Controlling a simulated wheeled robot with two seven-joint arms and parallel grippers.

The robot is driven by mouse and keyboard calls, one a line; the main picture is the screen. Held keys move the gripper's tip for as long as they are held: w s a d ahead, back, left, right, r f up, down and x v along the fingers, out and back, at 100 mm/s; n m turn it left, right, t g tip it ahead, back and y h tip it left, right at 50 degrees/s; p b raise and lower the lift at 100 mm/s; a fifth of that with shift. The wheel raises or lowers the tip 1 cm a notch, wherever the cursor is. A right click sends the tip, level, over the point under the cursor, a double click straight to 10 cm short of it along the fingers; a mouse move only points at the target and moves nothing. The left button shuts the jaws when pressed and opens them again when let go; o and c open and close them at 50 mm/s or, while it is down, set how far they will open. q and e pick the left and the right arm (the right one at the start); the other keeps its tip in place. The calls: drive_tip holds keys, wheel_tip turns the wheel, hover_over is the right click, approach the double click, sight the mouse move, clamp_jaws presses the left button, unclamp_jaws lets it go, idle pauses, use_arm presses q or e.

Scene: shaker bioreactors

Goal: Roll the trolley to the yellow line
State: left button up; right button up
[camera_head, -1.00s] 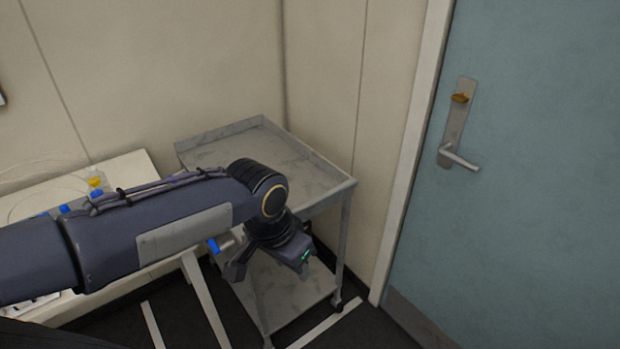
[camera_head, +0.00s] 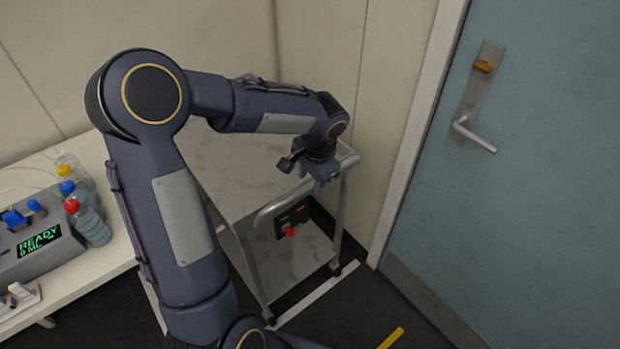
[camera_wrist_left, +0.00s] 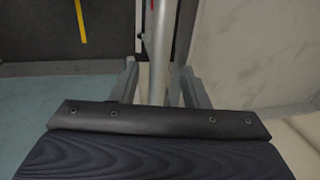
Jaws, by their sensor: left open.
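The grey trolley (camera_head: 240,160) stands in the corner by the wall, with an upper tray, a lower shelf and a pale curved handle (camera_head: 268,214) at its front. My left gripper (camera_head: 306,174) is at the handle's upper right part, its jaws apart. In the left wrist view the handle bar (camera_wrist_left: 158,50) runs between the two open fingers; I cannot tell whether they touch it. The yellow line (camera_head: 391,338) lies on the dark floor at the bottom edge, and shows in the left wrist view (camera_wrist_left: 81,20). My left arm hides part of the tray. My right gripper is out of view.
A small panel with a red knob (camera_head: 290,231) shows below the handle. A white floor line (camera_head: 316,294) runs by the trolley's front. A white bench (camera_head: 100,268) with bottles and a READY display device (camera_head: 38,246) stands left. A blue door (camera_head: 520,190) is right.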

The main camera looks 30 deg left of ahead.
use_arm(q)
drive_tip(key=shift+a+f, duration=0.1)
drive_tip(key=shift+f, duration=0.4)
drive_tip(key=shift+c, duration=0.2)
clamp_jaws()
